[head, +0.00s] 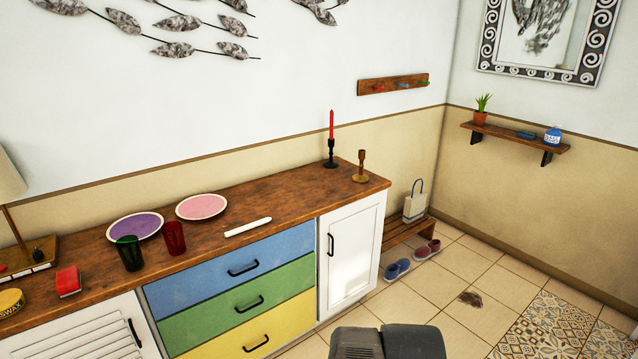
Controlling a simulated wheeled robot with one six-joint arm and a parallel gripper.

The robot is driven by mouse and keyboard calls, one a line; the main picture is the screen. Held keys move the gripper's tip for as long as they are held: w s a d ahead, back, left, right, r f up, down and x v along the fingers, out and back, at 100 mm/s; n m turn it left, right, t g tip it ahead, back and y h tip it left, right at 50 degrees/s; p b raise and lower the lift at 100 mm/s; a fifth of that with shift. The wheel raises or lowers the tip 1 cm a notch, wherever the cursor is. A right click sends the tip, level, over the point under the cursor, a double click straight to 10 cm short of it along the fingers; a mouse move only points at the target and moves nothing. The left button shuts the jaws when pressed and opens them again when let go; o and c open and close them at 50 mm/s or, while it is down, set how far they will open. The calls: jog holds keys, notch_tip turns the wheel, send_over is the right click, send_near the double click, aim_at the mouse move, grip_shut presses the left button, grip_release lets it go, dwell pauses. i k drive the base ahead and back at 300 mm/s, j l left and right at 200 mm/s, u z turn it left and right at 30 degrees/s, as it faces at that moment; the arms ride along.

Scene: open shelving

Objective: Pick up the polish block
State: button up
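No thing in the head view is clearly readable as the polish block. A small red block (68,281) with a pale lower edge lies on the left part of the wooden sideboard top, and it may be the one. A yellow round tin (11,301) marked with WAX lettering stands at the left edge, partly cut off. A small flat teal item (526,134) lies on the wall shelf, too small to identify. Dark grey parts of my arm show at the bottom edge. My gripper's fingers are not in view.
The sideboard top (290,205) holds purple (135,226) and pink (201,207) plates, green (130,253) and red (173,238) glasses, a white candle (247,227) and two candlesticks. A lamp (10,180) stands left. Slippers (397,269) lie on the floor right of the cabinet.

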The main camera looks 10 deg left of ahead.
aim_at(68, 281)
jog(key=j+u, duration=0.2)
jog(key=j, duration=0.25)
jog(key=i+j+u, duration=0.2)
jog(key=j, duration=0.25)
jog(key=j+u, duration=0.2)
jog(key=j, duration=0.25)
jog(key=i+j+u, duration=0.2)
jog(key=j, duration=0.2)
jog(key=i+j+u, duration=0.25)
jog(key=j, duration=0.15)
jog(key=i+j+u, duration=0.2)
jog(key=j, duration=0.2)
jog(key=i+j+u, duration=0.2)
jog(key=k+j, duration=0.05)
jog(key=j, duration=0.05)
